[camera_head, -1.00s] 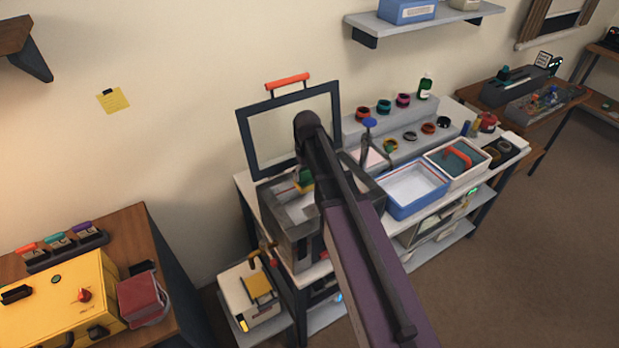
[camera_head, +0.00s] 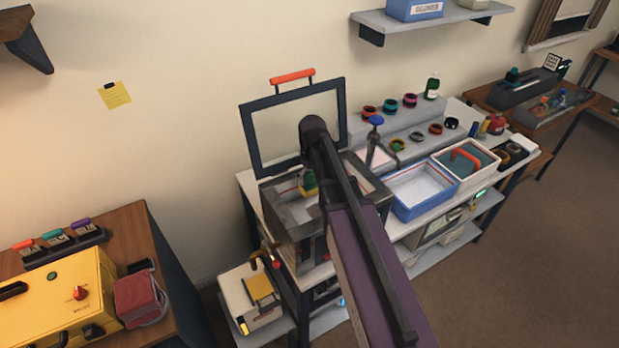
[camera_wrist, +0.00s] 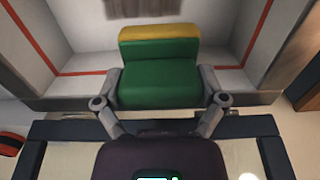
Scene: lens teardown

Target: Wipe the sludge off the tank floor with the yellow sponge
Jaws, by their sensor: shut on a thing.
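The yellow sponge (camera_wrist: 160,33) shows as a yellow strip on a green block (camera_wrist: 160,75) in the wrist view. My gripper (camera_wrist: 163,90) is shut on the green part, one finger at each side. In the head view the sponge (camera_head: 309,188) is at the tank opening, partly hidden by my arm. The open grey tank (camera_head: 285,222) stands at the left end of the bench. Its pale inside has a red line along the walls. A brownish-grey patch, looking like the sludge (camera_wrist: 141,7), lies beyond the sponge at the top edge of the wrist view. Contact with the floor cannot be told.
The raised framed lid (camera_head: 247,145) with a red handle stands behind the tank. A blue tray (camera_head: 407,212) and a white tray (camera_head: 487,178) are to its right.

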